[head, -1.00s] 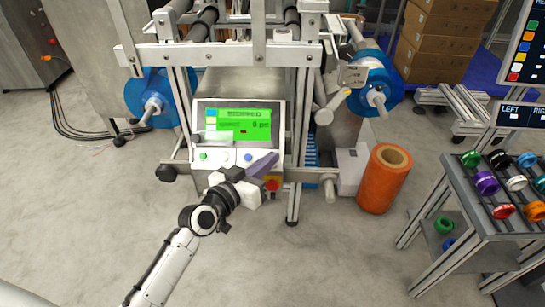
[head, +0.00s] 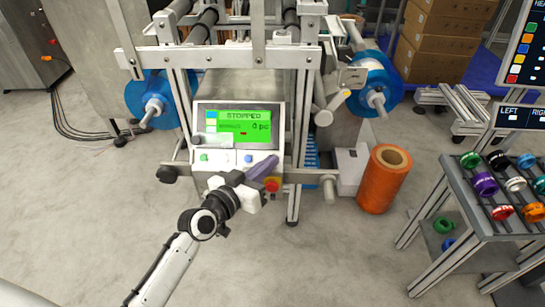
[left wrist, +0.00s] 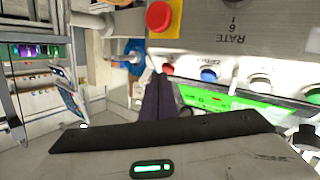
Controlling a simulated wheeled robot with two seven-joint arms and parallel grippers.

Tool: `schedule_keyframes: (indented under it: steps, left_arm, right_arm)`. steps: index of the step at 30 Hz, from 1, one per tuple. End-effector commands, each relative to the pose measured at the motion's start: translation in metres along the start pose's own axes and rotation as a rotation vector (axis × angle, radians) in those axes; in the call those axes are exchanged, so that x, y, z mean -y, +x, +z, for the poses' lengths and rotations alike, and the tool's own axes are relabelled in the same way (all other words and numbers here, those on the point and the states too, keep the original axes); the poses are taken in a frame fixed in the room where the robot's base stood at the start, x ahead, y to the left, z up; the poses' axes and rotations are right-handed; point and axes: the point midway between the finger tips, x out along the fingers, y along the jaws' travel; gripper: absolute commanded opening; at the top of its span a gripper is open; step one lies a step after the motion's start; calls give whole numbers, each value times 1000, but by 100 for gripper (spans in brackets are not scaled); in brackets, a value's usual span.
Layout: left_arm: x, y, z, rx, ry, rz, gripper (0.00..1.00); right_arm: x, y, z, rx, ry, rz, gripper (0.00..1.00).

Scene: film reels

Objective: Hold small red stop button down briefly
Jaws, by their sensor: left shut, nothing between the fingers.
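The small red button (left wrist: 168,69) shows in the left wrist view, beside a blue button (left wrist: 209,74) on the control panel. My left gripper (head: 277,155) is shut and empty, its purple fingers reaching to the panel's right side. In the left wrist view its fingertips (left wrist: 161,76) are right at the small red button; whether they touch it I cannot tell. In the head view the fingers hide that button. The green screen (head: 241,122) reads STOPPED and 0 pc. My right gripper is not in view.
A larger red emergency button (head: 271,185) on a yellow base sits just below the fingers; it also shows in the wrist view (left wrist: 158,16). Machine frame posts stand on both sides of the panel. An orange roll (head: 384,180) stands on the floor to the right.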

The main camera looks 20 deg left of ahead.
Motion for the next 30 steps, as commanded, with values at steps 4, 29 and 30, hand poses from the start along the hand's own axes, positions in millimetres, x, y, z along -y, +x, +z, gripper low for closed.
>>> schedule_keyframes:
  steps: [4, 29, 30]
  left_arm:
    - [-4, -5, -5, -1, 0, 1, 0]
    - [-29, -38, -31, 0, 1, 2, 0]
    - [-30, -39, -32, 0, 1, 2, 0]
  right_arm:
    - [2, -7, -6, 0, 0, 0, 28]
    - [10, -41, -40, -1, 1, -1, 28]
    - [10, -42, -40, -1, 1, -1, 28]
